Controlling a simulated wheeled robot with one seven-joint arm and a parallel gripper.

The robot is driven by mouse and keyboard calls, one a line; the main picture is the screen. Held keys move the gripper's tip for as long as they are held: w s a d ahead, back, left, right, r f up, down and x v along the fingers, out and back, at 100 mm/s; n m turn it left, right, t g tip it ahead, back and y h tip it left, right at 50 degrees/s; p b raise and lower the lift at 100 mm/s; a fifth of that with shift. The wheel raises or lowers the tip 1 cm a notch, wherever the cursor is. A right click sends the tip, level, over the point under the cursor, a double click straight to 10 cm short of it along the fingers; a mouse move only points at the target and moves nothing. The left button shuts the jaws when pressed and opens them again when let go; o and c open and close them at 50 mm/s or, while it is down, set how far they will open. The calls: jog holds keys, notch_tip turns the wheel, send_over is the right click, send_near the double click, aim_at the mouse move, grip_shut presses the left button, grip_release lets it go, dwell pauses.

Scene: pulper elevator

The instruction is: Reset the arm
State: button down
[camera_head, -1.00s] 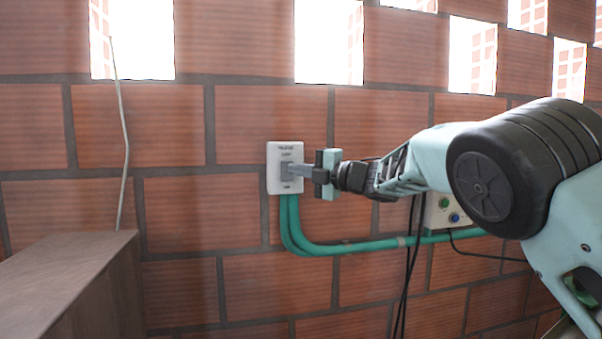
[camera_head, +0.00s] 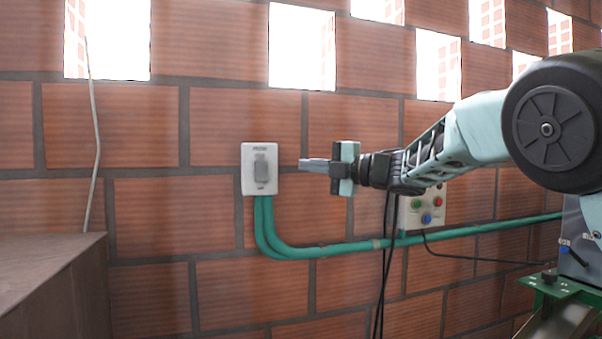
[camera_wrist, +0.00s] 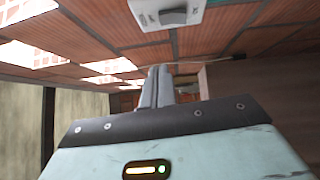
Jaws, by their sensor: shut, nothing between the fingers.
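My gripper (camera_head: 312,165) is shut and empty, its fingers pointing left in the head view. It is in front of the brick wall, to the right of a white wall switch box (camera_head: 247,168) with a grey rocker. A clear gap shows between the fingertips and the switch. In the wrist view the gripper's fingers (camera_wrist: 156,88) lie side by side, closed. The switch box (camera_wrist: 167,12) also shows at the top of the wrist view, apart from the fingers.
Green conduit (camera_head: 320,251) runs from the switch along the wall. A box with coloured buttons (camera_head: 423,210) is behind and below my arm, with black cables hanging near it. A brown block (camera_head: 48,265) stands at lower left. A green metal frame (camera_head: 556,289) is at lower right.

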dwell(0.3)
jog(key=s+d+f+m+t+h, duration=0.1)
jog(key=s+d+f+m+h, duration=0.1)
jog(key=s+f+m+h, duration=0.45)
jog(key=s+d+f+m+h, duration=0.1)
jog(key=s+f+m+h, duration=0.3)
jog(key=s+f+m, duration=0.55)
jog(key=s+d+f+m+g+h, duration=0.1)
jog(key=s+f, duration=0.4)
jog(key=s, duration=0.5)
jog(key=s+d+f+m+g+h, duration=0.2)
jog(key=s+f+g, duration=0.3)
jog(key=s, duration=0.5)
jog(key=s+d+f+m+g+h, duration=0.2)
jog(key=s+d+f+m+g, duration=0.2)
jog(key=s, duration=0.5)
notch_tip(320, 180, down, 2)
jog(key=shift+s+f, duration=0.1)
jog(key=shift+s, duration=0.3)
jog(key=shift+a, duration=0.15)
